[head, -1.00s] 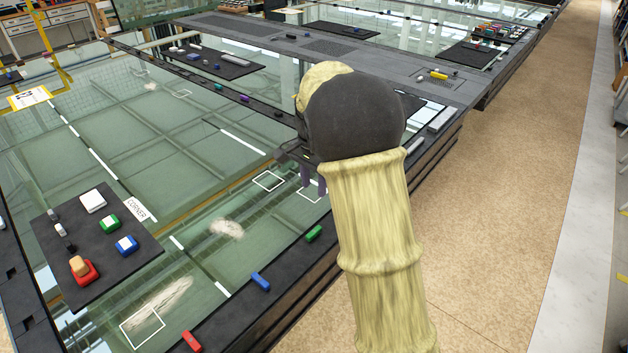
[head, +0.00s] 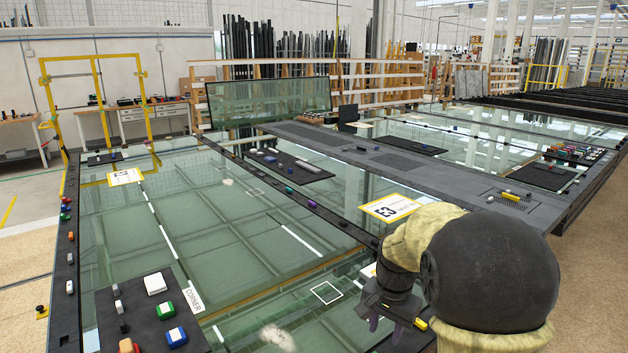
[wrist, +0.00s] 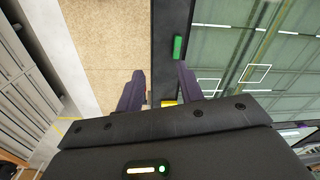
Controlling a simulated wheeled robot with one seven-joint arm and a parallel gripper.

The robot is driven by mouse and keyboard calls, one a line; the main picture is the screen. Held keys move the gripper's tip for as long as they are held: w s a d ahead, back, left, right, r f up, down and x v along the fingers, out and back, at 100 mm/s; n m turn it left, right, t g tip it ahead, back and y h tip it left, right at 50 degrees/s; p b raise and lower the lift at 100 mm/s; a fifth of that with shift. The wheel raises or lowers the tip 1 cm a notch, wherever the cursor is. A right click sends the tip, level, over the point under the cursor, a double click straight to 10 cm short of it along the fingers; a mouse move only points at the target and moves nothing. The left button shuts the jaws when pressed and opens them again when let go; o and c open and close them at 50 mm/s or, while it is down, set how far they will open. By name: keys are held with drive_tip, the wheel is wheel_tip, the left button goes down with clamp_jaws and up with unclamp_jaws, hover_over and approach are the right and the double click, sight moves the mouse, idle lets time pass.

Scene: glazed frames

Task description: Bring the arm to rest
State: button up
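My gripper (head: 386,328) hangs fingers-down at the lower right of the head view, above the near dark edge of the glazed table. In the wrist view its two purple fingers (wrist: 160,68) stand well apart, with nothing seen held between them. Beyond the fingertips lie the dark rim (wrist: 170,30) and a green block (wrist: 178,48) on it. A small yellow piece (wrist: 168,103) shows between the finger bases, apparently lower down. My arm's dark, round joint and yellowish sleeve fill the lower right of the head view.
A dark mat (head: 108,300) with several small blocks lies at lower left. A sign marked E3 (head: 391,207) shows behind my arm. A grey beam (head: 365,158) crosses behind, and a yellow frame (head: 142,100) stands at back left. Tan floor (head: 590,280) is open at right.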

drive_tip(key=s+f+n+t, duration=0.1)
drive_tip(key=s+f+n, duration=0.3)
drive_tip(key=s, duration=1.2)
drive_tip(key=n, duration=0.3)
drive_tip(key=shift+a+n+t, duration=0.25)
drive_tip(key=shift+n+t, duration=0.05)
drive_tip(key=shift+t, duration=0.1)
drive_tip(key=shift+w, duration=0.1)
drive_tip(key=shift+d, duration=0.15)
